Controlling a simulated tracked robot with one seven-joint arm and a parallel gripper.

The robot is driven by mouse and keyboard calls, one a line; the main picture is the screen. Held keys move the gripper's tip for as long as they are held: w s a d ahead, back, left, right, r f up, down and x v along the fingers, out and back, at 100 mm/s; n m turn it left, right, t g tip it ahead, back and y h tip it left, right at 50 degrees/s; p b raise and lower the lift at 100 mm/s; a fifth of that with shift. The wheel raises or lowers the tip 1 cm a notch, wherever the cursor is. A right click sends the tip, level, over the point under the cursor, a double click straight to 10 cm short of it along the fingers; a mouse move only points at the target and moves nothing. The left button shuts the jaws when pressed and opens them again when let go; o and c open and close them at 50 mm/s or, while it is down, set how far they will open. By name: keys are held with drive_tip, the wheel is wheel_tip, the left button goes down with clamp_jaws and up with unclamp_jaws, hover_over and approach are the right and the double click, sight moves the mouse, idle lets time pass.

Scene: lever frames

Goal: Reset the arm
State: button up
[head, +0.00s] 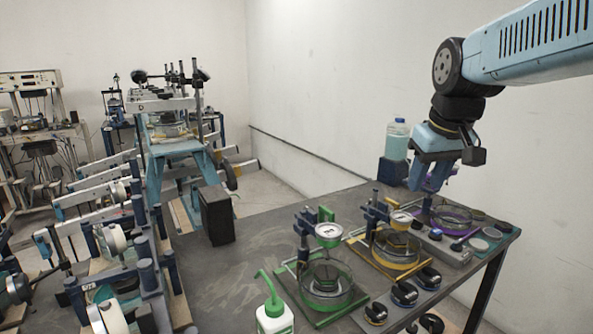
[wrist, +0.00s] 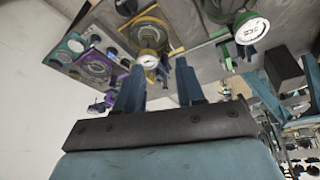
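My arm reaches in from the upper right in the head view. My gripper (head: 428,186) hangs fingers down over the far right of the dark table (head: 262,240), close to the purple-framed station (head: 452,213). In the wrist view my gripper (wrist: 160,66) shows two blue fingers well apart, with nothing held between them. The yellow station's dial (wrist: 148,60) shows beyond the gap. In the head view the gripper partly covers the purple station; whether it touches anything there I cannot tell.
A yellow station (head: 397,250) and a green station (head: 325,285) with dial gauges stand along the table. A white bottle with a green spout (head: 274,316) is at the front. A clear bottle (head: 397,140) stands behind my gripper. Lever frames (head: 110,230) fill the left. The table's left part is mostly clear.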

drive_tip(key=s+a+f+m+t, duration=0.1)
drive_tip(key=s+f, duration=0.4)
drive_tip(key=s, duration=0.5)
drive_tip(key=shift+m+t, duration=0.3)
drive_tip(key=shift+m, duration=0.1)
drive_tip(key=shift+a, duration=0.1)
idle(1.6)
